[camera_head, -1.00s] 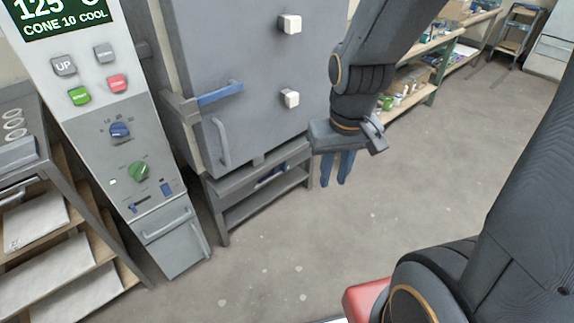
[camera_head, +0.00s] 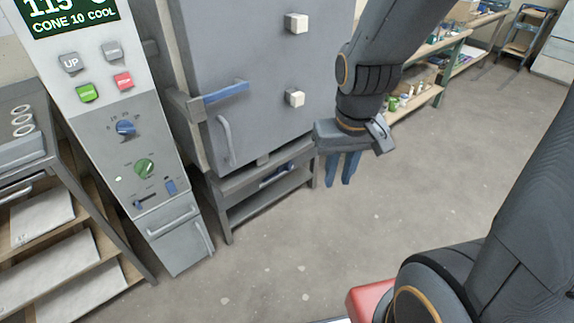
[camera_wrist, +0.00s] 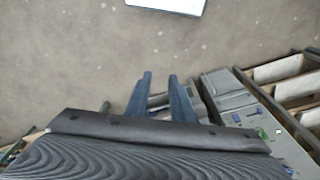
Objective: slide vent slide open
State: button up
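A grey kiln (camera_head: 255,65) stands left of centre in the head view. Under its body is a dark slot with a small blue piece (camera_head: 277,174), which may be the vent slide. A small blue-tipped slider (camera_head: 146,202) also sits low on the control panel (camera_head: 95,130); I cannot tell for certain which is the vent slide. My gripper (camera_head: 342,184) hangs fingers-down, right of the kiln's lower front and apart from it. In the wrist view my gripper (camera_wrist: 160,75) has its two blue fingers apart with nothing between them.
The kiln door has a blue latch handle (camera_head: 226,92) and two pale knobs or plugs. A shelf rack (camera_head: 60,215) stands at the left. A workbench (camera_head: 440,50) with pots is at the back right. Open concrete floor (camera_head: 440,150) lies in front and right.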

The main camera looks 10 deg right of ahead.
jog(key=shift+o, duration=1.2)
jog(key=t+h+b, duration=0.1)
jog(key=t+b, duration=1.6)
jog(key=b, duration=2.5)
send_near(290, 166)
jog(key=w, duration=0.1)
jog(key=shift+m, duration=0.3)
jog(key=shift+w+d+r+b, duration=0.1)
jog(key=shift+w+b, duration=0.45)
jog(key=shift+w, duration=1.4)
jog(key=shift+w+d+b, duration=0.1)
jog(key=shift+w+b, duration=0.45)
jog(key=shift+w, duration=1.4)
grip_shut()
